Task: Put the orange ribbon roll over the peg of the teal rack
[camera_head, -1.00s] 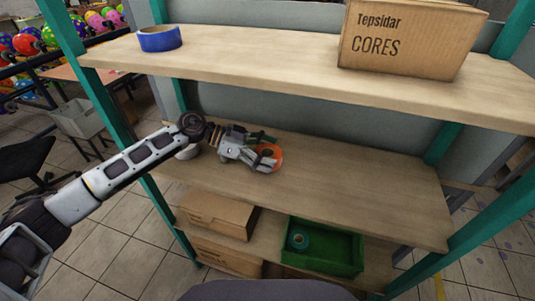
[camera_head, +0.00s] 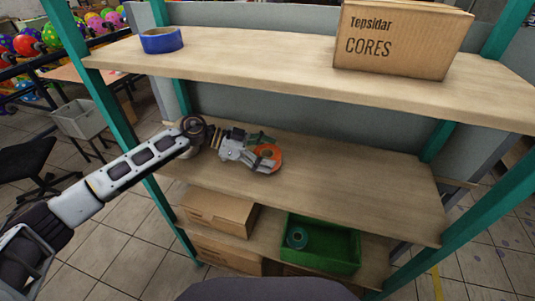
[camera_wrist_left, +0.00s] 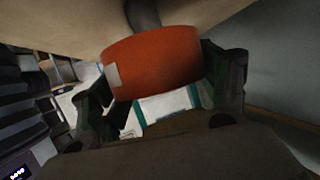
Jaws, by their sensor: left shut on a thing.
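The orange ribbon roll (camera_head: 277,160) is in my left gripper (camera_head: 262,156), at the left part of the middle shelf (camera_head: 350,190) of the teal rack (camera_head: 112,110). I cannot tell whether the roll touches the shelf. In the left wrist view the roll (camera_wrist_left: 155,62) sits between the two dark fingers of the gripper (camera_wrist_left: 165,85), which are shut on it. A dark rounded shape shows above the roll there; I cannot tell what it is. I cannot make out a peg in the head view. My right gripper is not in view.
A blue roll (camera_head: 162,40) and a cardboard box (camera_head: 403,40) stand on the top shelf. The right part of the middle shelf is clear.

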